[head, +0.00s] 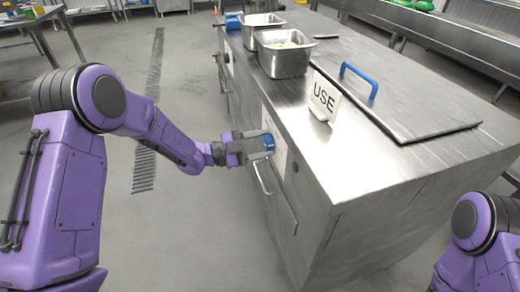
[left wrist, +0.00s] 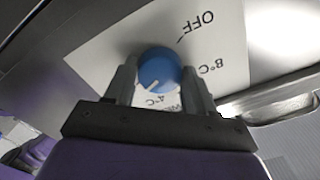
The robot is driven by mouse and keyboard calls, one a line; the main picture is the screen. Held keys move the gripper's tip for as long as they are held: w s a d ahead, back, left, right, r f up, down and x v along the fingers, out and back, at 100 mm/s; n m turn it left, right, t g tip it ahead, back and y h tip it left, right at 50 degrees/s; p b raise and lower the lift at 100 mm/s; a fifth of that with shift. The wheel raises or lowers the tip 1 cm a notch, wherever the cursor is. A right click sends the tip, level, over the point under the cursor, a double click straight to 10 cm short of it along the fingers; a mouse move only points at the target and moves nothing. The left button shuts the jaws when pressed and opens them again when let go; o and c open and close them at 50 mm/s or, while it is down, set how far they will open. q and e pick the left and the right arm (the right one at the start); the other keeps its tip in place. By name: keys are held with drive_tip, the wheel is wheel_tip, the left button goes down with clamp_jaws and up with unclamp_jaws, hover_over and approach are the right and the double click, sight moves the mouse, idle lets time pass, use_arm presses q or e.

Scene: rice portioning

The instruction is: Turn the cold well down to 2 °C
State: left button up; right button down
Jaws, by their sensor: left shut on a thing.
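The cold well's blue dial knob (head: 268,143) is on the left side face of the steel counter. In the left wrist view the knob (left wrist: 158,68) sits on a white dial plate (left wrist: 105,50) marked OFF, 8 °C and 4 °C, seen upside down. Its white pointer line lies near the 4 °C mark; no 2 °C mark can be read. My left gripper (head: 258,147) is shut on the knob, with one finger on each side of it in the left wrist view (left wrist: 157,78). My right gripper is out of view.
A bar handle (head: 262,179) is just below the dial. On the steel counter (head: 375,175) are a lid with a blue handle (head: 359,75), a USE sign (head: 323,98) and metal pans (head: 283,60). The floor left of the counter is clear around a drain grate (head: 148,130).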

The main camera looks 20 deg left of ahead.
use_arm(q)
drive_tip(key=shift+f+m+b, duration=0.1)
drive_tip(key=shift+m+b, duration=0.4)
drive_tip(key=shift+m, duration=0.3)
drive_tip(key=o, duration=1)
drive_tip(key=shift+s, duration=0.1)
drive_tip(key=shift+o, duration=0.2)
drive_tip(key=v, duration=1)
drive_tip(key=shift+s+a, duration=0.2)
